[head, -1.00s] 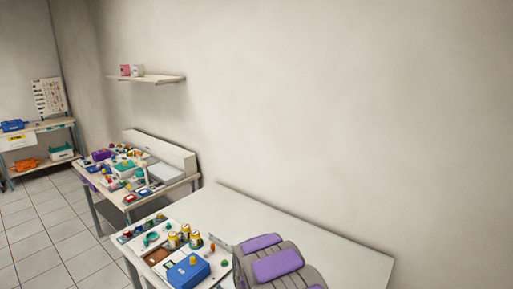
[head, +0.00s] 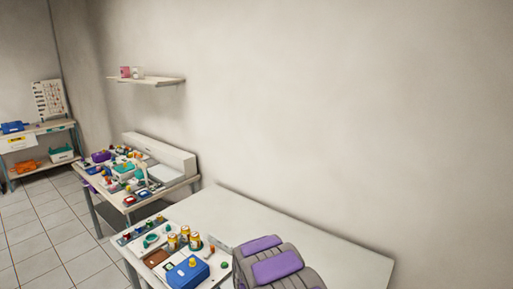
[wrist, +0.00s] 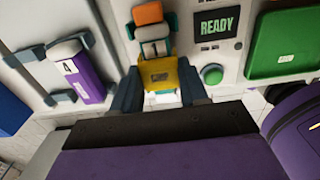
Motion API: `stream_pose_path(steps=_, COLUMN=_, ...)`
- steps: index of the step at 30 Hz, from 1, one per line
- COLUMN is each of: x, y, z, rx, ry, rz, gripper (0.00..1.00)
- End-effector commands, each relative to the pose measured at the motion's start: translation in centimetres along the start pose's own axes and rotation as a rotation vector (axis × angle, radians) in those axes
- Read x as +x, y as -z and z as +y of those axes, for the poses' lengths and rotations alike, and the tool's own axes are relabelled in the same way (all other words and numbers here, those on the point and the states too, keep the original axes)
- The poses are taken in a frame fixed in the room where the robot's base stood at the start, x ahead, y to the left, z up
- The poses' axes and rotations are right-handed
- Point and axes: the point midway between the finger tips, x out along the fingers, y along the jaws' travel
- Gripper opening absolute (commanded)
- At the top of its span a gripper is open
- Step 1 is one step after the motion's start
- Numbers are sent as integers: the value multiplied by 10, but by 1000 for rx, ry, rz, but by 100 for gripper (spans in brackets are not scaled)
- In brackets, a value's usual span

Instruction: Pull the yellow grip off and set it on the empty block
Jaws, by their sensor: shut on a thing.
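In the wrist view, the yellow grip (wrist: 162,75) sits between the two dark fingers of my gripper (wrist: 160,92), which are shut on it. A grey part and an orange block (wrist: 148,13) stand in line just beyond the grip, with teal edges beside them. A white part shows just below the grip. I cannot tell whether the grip is still joined to the part behind it. I cannot make out which block is the empty one. My gripper does not show in the head view.
In the wrist view, a READY screen (wrist: 214,25), a green button (wrist: 211,75) and a green tray (wrist: 250,68) lie to the right.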

Motion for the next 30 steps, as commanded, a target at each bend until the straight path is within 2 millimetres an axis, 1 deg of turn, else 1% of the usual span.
stream_pose_path(steps=3, x=-4, y=0, z=2, rx=0, ry=-6, rz=-4, gripper=0)
stream_pose_path(steps=30, x=-20, y=-1, z=0, rx=0, ry=-3, rz=-2, gripper=0)
